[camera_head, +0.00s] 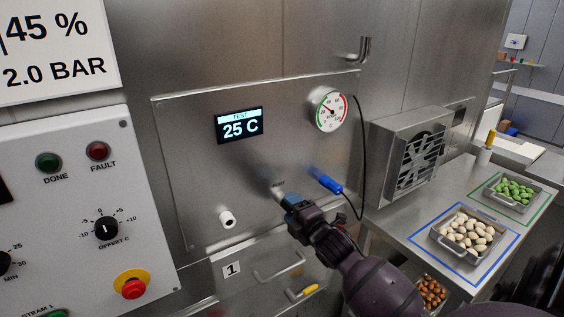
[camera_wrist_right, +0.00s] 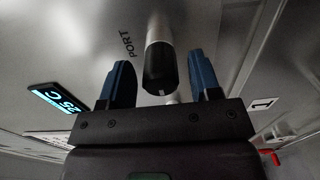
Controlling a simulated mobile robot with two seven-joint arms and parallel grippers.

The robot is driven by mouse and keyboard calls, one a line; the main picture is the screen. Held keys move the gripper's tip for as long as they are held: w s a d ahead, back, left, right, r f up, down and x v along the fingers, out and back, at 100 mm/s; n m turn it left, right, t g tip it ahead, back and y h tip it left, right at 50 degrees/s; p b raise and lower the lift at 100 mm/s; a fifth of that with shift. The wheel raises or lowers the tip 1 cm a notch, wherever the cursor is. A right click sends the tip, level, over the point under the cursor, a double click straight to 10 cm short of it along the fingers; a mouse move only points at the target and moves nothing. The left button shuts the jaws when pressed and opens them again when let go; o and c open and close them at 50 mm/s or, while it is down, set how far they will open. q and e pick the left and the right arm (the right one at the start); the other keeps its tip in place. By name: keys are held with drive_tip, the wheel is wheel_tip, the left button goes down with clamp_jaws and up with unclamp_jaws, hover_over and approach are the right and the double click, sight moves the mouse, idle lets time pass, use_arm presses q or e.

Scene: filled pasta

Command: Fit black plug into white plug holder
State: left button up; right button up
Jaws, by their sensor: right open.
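The black plug (camera_wrist_right: 160,72) shows in the right wrist view as a black end on a pale cylinder, which sticks out of the panel beside the word PORT. In the head view the pale cylinder (camera_head: 277,191) shows just beyond my fingers, and the black part is hidden there. My right gripper (camera_head: 289,202) is open. Its two blue fingers (camera_wrist_right: 160,82) stand on either side of the black plug, with gaps on both sides. The white plug holder (camera_head: 227,219), with a dark opening, is on the panel to the lower left. My left gripper is not in view.
A blue plug (camera_head: 330,185) with a black cable sits right of my gripper. The steel panel (camera_head: 200,160) carries a 25 C display (camera_head: 240,125) and a gauge (camera_head: 330,109). A drawer handle (camera_head: 278,272) is below. A fan box (camera_head: 410,150) and food trays (camera_head: 466,236) stand right.

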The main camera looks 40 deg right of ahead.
drive_tip(key=c, duration=0.9)
drive_tip(key=shift+s, duration=0.35)
drive_tip(key=shift+s+p, duration=0.3)
drive_tip(key=shift+p, duration=0.15)
idle(0.6)
drive_tip(key=shift+s+a+p, duration=0.2)
drive_tip(key=shift+s+p, duration=0.3)
drive_tip(key=shift+s, duration=0.85)
drive_tip(key=shift+s+a+p, duration=0.15)
drive_tip(key=shift+s+p, duration=0.35)
drive_tip(key=shift+s, duration=0.85)
